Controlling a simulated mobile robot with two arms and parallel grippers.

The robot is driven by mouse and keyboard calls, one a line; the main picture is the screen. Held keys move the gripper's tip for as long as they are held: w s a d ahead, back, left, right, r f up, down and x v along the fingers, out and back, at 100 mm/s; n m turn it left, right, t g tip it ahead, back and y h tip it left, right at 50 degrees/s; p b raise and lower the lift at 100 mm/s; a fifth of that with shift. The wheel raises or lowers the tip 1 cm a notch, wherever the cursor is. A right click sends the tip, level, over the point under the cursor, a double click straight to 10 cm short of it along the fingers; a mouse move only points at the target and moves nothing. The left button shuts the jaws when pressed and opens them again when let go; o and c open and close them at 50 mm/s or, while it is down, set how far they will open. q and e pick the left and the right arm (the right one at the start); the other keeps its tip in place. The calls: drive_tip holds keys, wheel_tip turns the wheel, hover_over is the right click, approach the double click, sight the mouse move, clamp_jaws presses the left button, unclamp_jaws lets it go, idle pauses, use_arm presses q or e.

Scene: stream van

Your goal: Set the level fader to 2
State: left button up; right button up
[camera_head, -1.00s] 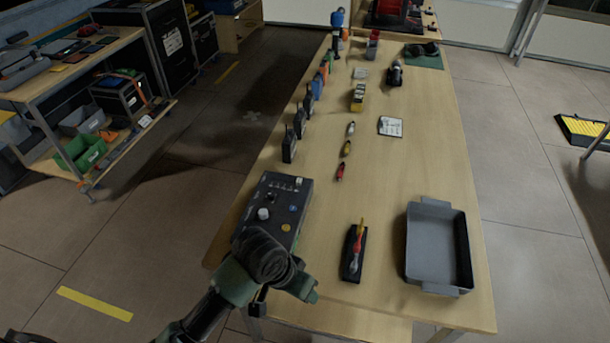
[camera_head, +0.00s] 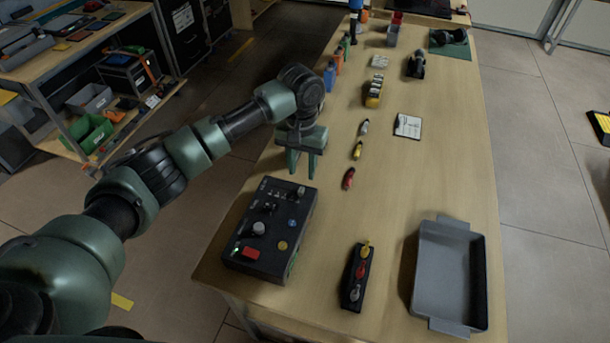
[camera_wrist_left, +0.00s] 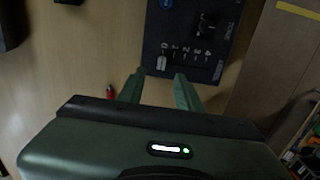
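The black control box (camera_head: 247,222) stands on the near left part of the table, with knobs, a red button and a row of fader marks along its far edge. In the left wrist view the level fader's pale cap (camera_wrist_left: 161,63) sits at the 0 end of a scale that runs to 4. My left gripper (camera_head: 303,172) is above the box's far edge with its fingers pointing down. In the left wrist view the gripper (camera_wrist_left: 159,86) is open and empty, its fingertips just short of the fader cap. Whether they touch the panel cannot be told. My right gripper is not in view.
A grey tray (camera_head: 422,268) and a black holder with coloured pieces (camera_head: 348,290) stand right of the box. Several small markers, including a red one (camera_head: 348,179), lie near the gripper. Bottles (camera_head: 330,78) stand farther back.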

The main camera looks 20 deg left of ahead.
sight(301, 190)
use_arm(q)
drive_tip(key=shift+w+a, duration=0.1)
drive_tip(key=shift+a, duration=0.1)
drive_tip(key=shift+f, duration=0.3)
drive_tip(key=f, duration=0.2)
drive_tip(key=f+p, duration=0.1)
drive_tip(key=f, duration=0.2)
drive_tip(key=shift+s+d+f, duration=0.1)
drive_tip(key=shift+s, duration=0.1)
drive_tip(key=shift+f, duration=0.65)
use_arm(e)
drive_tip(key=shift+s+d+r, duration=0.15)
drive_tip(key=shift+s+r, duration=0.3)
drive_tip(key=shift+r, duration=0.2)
use_arm(q)
clamp_jaws()
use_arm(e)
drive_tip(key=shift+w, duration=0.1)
